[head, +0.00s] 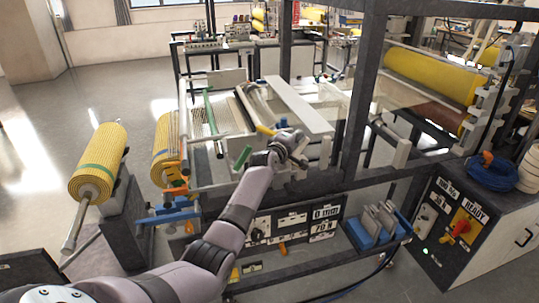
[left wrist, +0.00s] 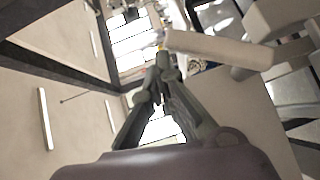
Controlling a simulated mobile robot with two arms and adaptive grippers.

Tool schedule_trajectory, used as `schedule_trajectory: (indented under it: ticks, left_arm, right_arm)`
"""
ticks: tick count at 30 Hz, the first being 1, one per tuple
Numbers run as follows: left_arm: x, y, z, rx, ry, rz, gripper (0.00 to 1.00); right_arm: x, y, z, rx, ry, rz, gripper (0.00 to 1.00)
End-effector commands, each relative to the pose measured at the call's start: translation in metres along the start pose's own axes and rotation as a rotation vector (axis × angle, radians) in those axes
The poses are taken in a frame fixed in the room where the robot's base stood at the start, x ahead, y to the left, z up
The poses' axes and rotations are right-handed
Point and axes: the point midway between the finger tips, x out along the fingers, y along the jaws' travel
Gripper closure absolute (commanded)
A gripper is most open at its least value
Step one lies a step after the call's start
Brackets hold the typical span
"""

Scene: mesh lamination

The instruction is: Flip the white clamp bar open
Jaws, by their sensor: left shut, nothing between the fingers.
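A long white bar (head: 300,106), which looks like the clamp bar, runs lengthwise across the middle of the laminating machine in the head view. My left gripper (head: 292,150) is at the front of the machine, just below the near end of this bar. In the left wrist view the left gripper (left wrist: 163,62) has its fingertips together, with nothing between them. A pale bar (left wrist: 218,48) passes just right of the fingertips there; I cannot tell whether they touch or whether it is the same bar. My right gripper is in neither view.
A yellow mesh roll (head: 98,165) stands at the left, with a second roll (head: 167,148) beside the machine. A dark upright post (head: 362,90) rises right of the white bar. A control cabinet (head: 465,225) stands at the right. Open floor lies at far left.

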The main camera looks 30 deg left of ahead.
Motion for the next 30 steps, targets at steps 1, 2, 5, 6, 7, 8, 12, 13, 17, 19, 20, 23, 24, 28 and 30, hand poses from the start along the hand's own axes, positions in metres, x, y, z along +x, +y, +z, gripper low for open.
schedule_trajectory:
  ticks: [1, 2, 5, 6, 7, 8, 12, 13, 17, 19, 20, 23, 24, 28, 30]
  left_arm:
    - [0.001, 0.000, 0.002, -0.001, -0.002, 0.000, 1.00]
    - [0.001, 0.000, 0.003, -0.001, -0.002, 0.000, 1.00]
    - [0.002, 0.001, 0.003, 0.000, -0.002, 0.000, 1.00]
    - [0.002, 0.000, 0.003, 0.000, -0.002, 0.000, 1.00]
    - [0.002, 0.000, 0.003, 0.000, -0.002, 0.000, 1.00]
    - [0.002, 0.000, 0.003, 0.000, -0.002, 0.000, 1.00]
    - [0.002, 0.000, 0.003, -0.001, -0.002, 0.000, 1.00]
    - [0.002, 0.000, 0.003, -0.001, -0.002, 0.000, 1.00]
    - [0.002, 0.000, 0.003, -0.001, -0.002, -0.001, 1.00]
    - [0.001, 0.000, 0.003, -0.001, -0.002, -0.001, 1.00]
    - [0.000, -0.001, 0.003, -0.001, -0.003, -0.001, 1.00]
    - [-0.006, -0.001, 0.003, -0.003, -0.003, 0.000, 1.00]
    - [-0.010, -0.001, 0.004, -0.003, -0.004, 0.000, 1.00]
    - [-0.028, -0.001, 0.002, -0.001, 0.000, 0.000, 1.00]
    - [-0.039, -0.001, 0.002, -0.001, -0.001, 0.001, 1.00]
  right_arm:
    - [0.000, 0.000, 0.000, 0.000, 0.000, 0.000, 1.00]
    - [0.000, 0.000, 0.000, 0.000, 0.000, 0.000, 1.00]
    - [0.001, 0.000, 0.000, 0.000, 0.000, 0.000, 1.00]
    - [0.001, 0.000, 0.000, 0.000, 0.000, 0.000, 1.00]
    - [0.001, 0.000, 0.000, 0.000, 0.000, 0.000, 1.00]
    - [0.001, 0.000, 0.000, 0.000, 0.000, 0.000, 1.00]
    - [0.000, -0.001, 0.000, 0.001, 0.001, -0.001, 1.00]
    - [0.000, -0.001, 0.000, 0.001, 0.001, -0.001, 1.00]
    - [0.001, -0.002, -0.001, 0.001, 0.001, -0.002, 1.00]
    - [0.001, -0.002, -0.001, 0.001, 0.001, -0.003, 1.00]
    - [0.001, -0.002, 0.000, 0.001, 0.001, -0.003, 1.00]
    - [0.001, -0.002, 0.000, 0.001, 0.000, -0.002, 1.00]
    - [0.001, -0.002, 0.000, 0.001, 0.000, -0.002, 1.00]
    - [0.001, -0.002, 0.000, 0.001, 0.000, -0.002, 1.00]
    - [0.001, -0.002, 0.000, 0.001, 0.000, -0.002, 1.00]
